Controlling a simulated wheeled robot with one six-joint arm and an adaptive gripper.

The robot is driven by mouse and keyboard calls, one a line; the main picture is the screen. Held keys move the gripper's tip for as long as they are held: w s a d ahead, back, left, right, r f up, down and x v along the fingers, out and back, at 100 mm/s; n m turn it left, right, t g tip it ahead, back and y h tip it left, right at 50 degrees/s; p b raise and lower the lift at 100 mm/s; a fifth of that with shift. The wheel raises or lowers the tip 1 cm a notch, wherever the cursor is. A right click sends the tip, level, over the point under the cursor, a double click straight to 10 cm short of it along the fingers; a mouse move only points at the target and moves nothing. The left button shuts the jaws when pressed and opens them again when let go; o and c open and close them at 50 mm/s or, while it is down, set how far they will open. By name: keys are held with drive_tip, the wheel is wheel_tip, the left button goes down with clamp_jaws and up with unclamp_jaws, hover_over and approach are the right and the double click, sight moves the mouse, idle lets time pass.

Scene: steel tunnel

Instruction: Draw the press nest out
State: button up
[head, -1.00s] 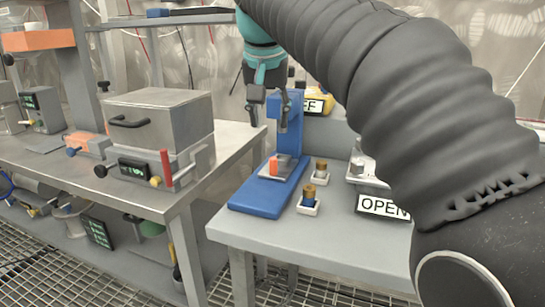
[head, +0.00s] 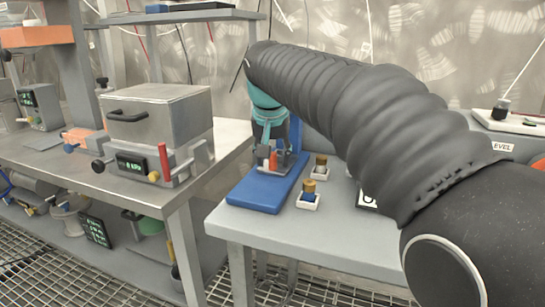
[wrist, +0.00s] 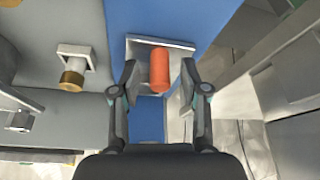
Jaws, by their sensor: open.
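The press nest (wrist: 138,49) is a small pale metal plate with an upright-looking orange handle (wrist: 160,72), sitting on the blue press base (head: 257,195). In the head view, the orange handle (head: 273,161) shows between my fingers. My gripper (head: 271,158) is down at the press, open, with one finger on each side of the handle. In the wrist view, my gripper (wrist: 160,79) has visible gaps between its fingertips and the handle. The blue press column (head: 296,134) is mostly hidden behind my arm.
Two small white holders with brass-topped pieces stand right of the press, the nearer holder (head: 308,201) and the farther one (head: 320,168). A steel box (head: 160,113) with a gauge stands on the left bench (head: 235,131). A gap separates that bench from the press table (head: 270,235).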

clamp_jaws()
